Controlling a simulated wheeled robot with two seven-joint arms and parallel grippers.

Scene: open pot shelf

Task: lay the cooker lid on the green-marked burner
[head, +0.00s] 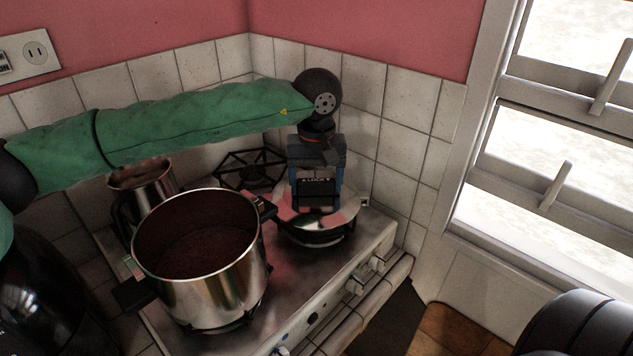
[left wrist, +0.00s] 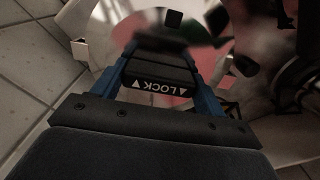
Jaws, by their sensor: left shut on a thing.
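The shiny steel cooker lid (head: 346,208) is at the right end of the stove, directly over a burner (head: 322,241) whose dark grate shows just below its rim. I cannot tell whether the lid touches the grate, and I see no clear green mark. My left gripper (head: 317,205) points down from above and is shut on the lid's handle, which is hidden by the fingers. In the left wrist view the lid (left wrist: 105,32) spreads under my gripper (left wrist: 205,38) with pinkish reflections. My right gripper is not seen.
A large open steel pot (head: 205,285) with dark handles stands on the stove's front left, close to the lid. A smaller steel pot (head: 145,190) is behind it. An empty rear burner grate (head: 250,168) lies near the tiled wall (head: 350,90). Knobs (head: 355,285) line the front edge.

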